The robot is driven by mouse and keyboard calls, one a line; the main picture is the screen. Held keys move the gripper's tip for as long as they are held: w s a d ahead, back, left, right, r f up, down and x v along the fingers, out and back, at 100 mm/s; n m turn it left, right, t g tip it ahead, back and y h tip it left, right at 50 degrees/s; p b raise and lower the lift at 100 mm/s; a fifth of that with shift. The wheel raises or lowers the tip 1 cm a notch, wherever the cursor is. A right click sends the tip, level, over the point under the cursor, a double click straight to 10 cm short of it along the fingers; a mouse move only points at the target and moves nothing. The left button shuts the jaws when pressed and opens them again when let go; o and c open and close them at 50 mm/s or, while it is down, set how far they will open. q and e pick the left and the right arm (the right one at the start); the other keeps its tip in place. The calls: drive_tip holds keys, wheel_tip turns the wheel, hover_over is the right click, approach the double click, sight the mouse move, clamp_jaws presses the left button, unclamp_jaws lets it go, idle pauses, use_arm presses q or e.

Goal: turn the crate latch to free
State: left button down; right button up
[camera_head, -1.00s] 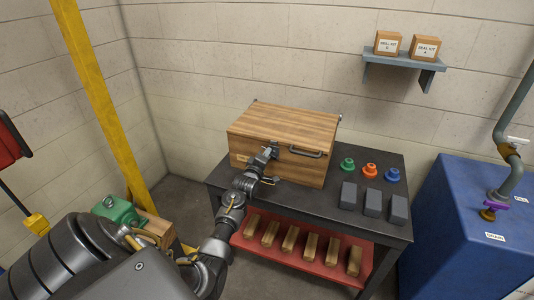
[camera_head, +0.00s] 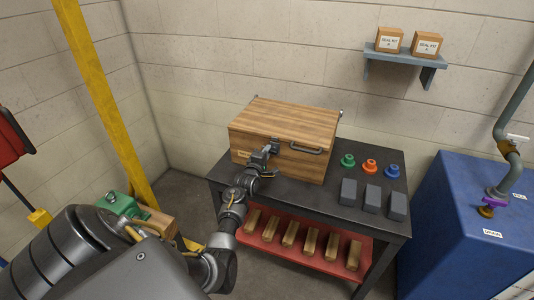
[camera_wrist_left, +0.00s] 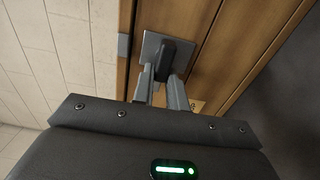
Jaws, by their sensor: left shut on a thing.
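The wooden crate (camera_head: 285,130) stands shut on the dark workbench, with a grey handle (camera_head: 306,150) on its front. The latch is on the crate's front, left of the handle; in the left wrist view it is a dark lever (camera_wrist_left: 176,54) on a grey square plate (camera_wrist_left: 158,52). My left gripper (camera_head: 268,152) is at the crate front, and in the wrist view its two fingers (camera_wrist_left: 162,88) are shut on the lever's end. In the head view the gripper hides much of the latch. My right gripper is not in view.
On the workbench (camera_head: 325,196), right of the crate, are green (camera_head: 347,160), orange (camera_head: 369,167) and blue (camera_head: 391,171) knobbed pieces and dark grey blocks (camera_head: 371,200). A red lower shelf (camera_head: 272,257) holds several wooden blocks. A yellow post (camera_head: 105,100) stands left.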

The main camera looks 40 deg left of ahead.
use_arm(q)
drive_tip(key=c, duration=1.4)
unclamp_jaws()
drive_tip(key=v, duration=1)
drive_tip(key=shift+s, duration=0.35)
drive_tip(key=shift+d+f, duration=0.1)
drive_tip(key=shift+d, duration=0.1)
